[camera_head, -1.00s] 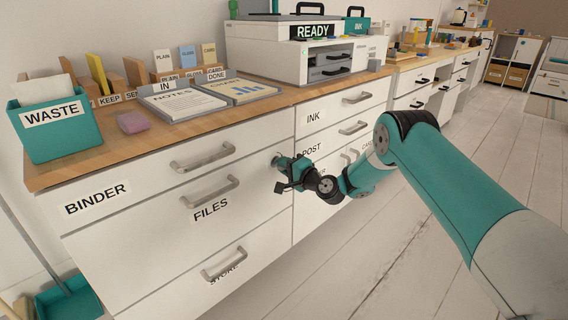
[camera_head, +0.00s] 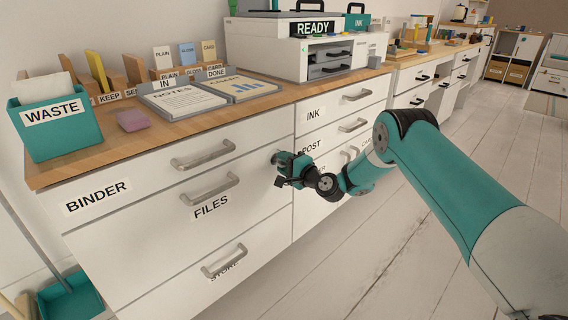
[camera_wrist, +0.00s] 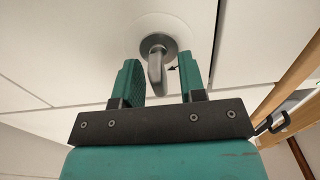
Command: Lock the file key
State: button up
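The file key (camera_wrist: 156,62) is a grey metal key with a round head, set in a pale round plate (camera_wrist: 133,36) on the white cabinet front in the wrist view. A small dark pointer mark shows just right of it. My gripper (camera_wrist: 161,75) is open, with one teal finger on each side of the key. The left finger is very near the key; I cannot tell whether it touches. A wider gap shows on the right. In the head view my gripper (camera_head: 284,167) is at the right edge of the FILES drawer (camera_head: 252,190) and hides most of the key.
The BINDER drawer (camera_head: 140,192) is above FILES and the STORE drawer (camera_head: 180,284) below; all look shut. Drawer handles (camera_head: 210,190) stick out left of my gripper. The desktop holds a teal WASTE bin (camera_head: 75,140), trays and a printer (camera_head: 300,60). The floor at right is clear.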

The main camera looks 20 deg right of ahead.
jog(key=b+v, duration=1.4)
jog(key=v, duration=0.3)
jog(key=shift+s, duration=0.15)
jog(key=shift+r, duration=0.1)
dwell(0.4)
